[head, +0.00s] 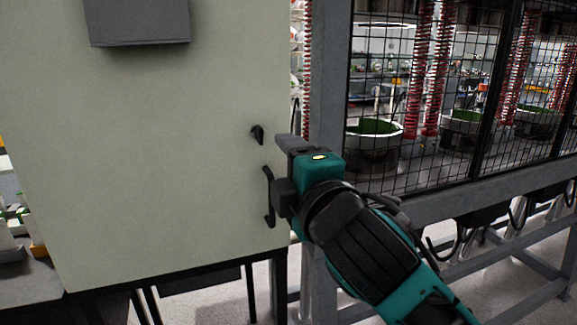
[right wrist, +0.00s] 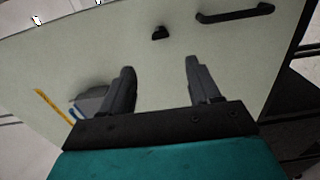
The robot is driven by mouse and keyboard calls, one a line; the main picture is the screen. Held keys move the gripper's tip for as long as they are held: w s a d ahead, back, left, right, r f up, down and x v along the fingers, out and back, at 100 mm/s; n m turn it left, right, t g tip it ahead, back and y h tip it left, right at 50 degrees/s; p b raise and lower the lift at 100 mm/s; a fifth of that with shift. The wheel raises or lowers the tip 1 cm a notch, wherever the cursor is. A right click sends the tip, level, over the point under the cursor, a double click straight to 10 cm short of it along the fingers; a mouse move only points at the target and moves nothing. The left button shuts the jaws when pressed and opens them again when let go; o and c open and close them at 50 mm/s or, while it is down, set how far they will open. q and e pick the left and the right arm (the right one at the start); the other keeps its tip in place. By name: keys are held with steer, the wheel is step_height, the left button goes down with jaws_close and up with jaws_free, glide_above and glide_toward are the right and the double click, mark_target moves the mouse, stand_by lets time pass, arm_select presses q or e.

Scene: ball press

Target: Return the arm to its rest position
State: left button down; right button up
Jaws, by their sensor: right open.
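My right gripper (head: 279,168) is in front of the right edge of a pale cabinet door (head: 160,150), at the height of the door's dark handle (head: 268,197). In the right wrist view, the two fingers of my right gripper (right wrist: 158,72) stand apart with nothing between them. There the handle (right wrist: 235,14) lies beyond the fingertips at the upper right, clear of both fingers. A small dark knob (head: 257,134) sits above the handle; it also shows in the right wrist view (right wrist: 159,33), ahead of the gap. My left gripper is out of view.
A grey box (head: 138,22) sticks out from the upper part of the door. A grey post (head: 328,85) and a black mesh guard (head: 420,150) stand to the right, with green-filled bowls (head: 373,140) and red coils (head: 418,75) behind the mesh.

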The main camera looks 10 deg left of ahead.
steer(key=d+f+m+g+h, duration=0.1)
steer(key=d+f+m, duration=0.3)
steer(key=f, duration=0.4)
steer(key=d+f+m+h, duration=0.1)
steer(key=d+f+m, duration=0.3)
steer(key=f, duration=0.4)
steer(key=d+f+m+g+h, duration=0.1)
steer(key=d+f+m+h, duration=0.1)
steer(key=d+f+m, duration=0.45)
steer(key=s+d+f+m+h, duration=0.1)
steer(key=s+d+f, duration=0.2)
steer(key=f, duration=0.4)
steer(key=s+d+f+m, duration=0.2)
steer(key=s+d+f, duration=0.1)
steer(key=f, duration=0.4)
steer(key=shift+s+g+h, duration=0.4)
steer(key=shift+s, duration=0.05)
steer(key=s+d+f+m, duration=0.1)
steer(key=s+d+f, duration=0.1)
steer(key=s, duration=0.1)
steer(key=s+d+f+m+g+h, duration=0.1)
steer(key=s+d+f+m, duration=0.1)
steer(key=s+d+f, duration=0.1)
steer(key=s+d+f+m+h, duration=0.1)
steer(key=s+d+f, duration=0.1)
steer(key=s+d, duration=0.1)
steer(key=shift+s+f+m, duration=0.25)
steer(key=shift+s+f, duration=0.1)
